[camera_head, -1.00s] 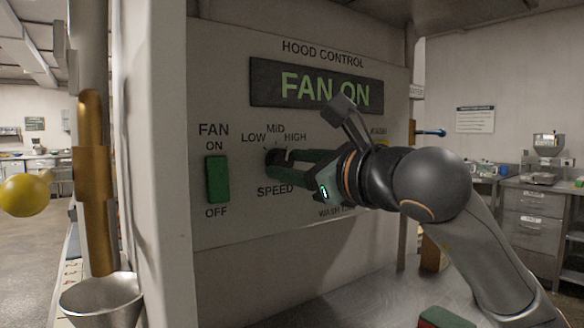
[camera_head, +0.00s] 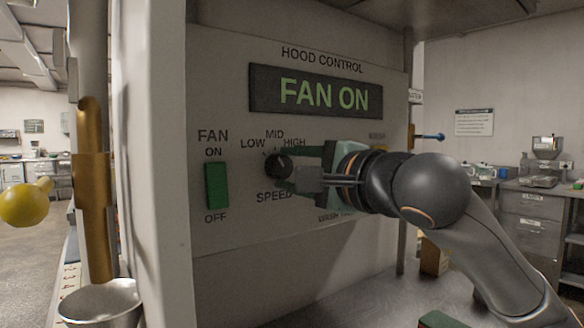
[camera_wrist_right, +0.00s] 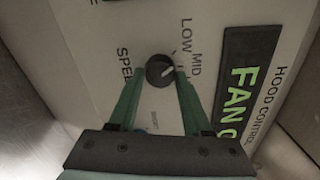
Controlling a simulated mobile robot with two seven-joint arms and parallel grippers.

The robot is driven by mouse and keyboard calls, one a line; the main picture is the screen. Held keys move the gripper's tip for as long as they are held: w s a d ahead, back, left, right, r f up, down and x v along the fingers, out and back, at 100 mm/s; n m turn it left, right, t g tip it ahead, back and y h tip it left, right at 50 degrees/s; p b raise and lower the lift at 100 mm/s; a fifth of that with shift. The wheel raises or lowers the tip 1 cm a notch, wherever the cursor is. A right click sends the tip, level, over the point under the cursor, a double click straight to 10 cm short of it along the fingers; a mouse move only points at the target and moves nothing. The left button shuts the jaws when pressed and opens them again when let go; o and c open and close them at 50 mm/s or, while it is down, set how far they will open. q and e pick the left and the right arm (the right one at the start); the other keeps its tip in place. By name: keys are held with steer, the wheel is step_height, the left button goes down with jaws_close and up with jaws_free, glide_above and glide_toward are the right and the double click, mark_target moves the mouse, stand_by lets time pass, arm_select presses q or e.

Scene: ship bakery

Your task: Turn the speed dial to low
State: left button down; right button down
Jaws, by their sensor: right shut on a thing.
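The speed dial (camera_head: 275,166) is a round black knob on the hood control panel (camera_head: 230,100), below the LOW, MID and HIGH labels. My right gripper (camera_head: 282,168) reaches it from the right and is shut on it. In the right wrist view the dial (camera_wrist_right: 159,72) sits between the tips of the two green fingers (camera_wrist_right: 160,78). Its pale pointer line there slants towards the LOW and MID labels; I cannot tell exactly which it meets. The fingers hide part of the scale. My left gripper is not in view.
A green fan switch (camera_head: 217,185) is left of the dial. The display (camera_head: 315,88) above reads FAN ON. A pale post (camera_head: 165,200) stands left of the panel, with a metal cup (camera_head: 102,302) beyond it. A steel surface (camera_head: 340,305) lies below.

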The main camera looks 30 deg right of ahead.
steer(key=shift+n, duration=1.1)
steer(key=shift+c, duration=1.7)
jaws_free()
steer(key=shift+s, duration=0.1)
steer(key=s+d, duration=0.1)
steer(key=s, duration=1.1)
steer(key=shift+s+d, duration=0.15)
steer(key=shift+d, duration=0.2)
